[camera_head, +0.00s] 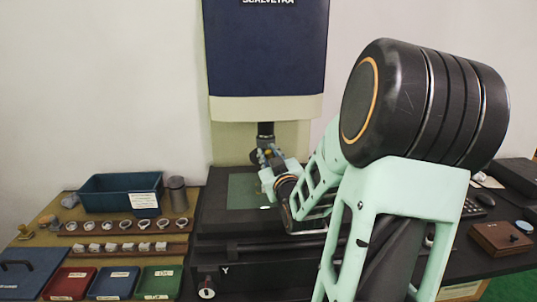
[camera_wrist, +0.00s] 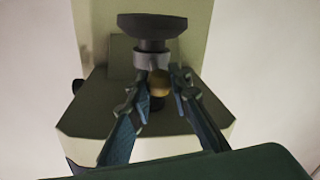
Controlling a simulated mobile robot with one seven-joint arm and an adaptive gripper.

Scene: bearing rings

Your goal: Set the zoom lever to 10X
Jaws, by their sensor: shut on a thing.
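My gripper (camera_wrist: 158,82) is shut on the zoom lever's yellow-brown knob (camera_wrist: 158,84), with one finger on each side of it in the wrist view. The knob sits in front of the grey collar (camera_wrist: 148,61) of the dark lens tube (camera_wrist: 151,28). In the head view my gripper (camera_head: 268,153) is at the lens tube (camera_head: 265,131) under the blue and cream machine head (camera_head: 266,60). The knob is small there and partly covered by the fingers. I cannot read any zoom marks in either view.
A dark stage with a greenish plate (camera_head: 240,190) lies below the lens. To the left are a blue bin (camera_head: 100,192), racks of rings (camera_head: 125,226), a metal cup (camera_head: 178,196) and coloured trays (camera_head: 113,284). A wooden box (camera_head: 500,238) is at the right.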

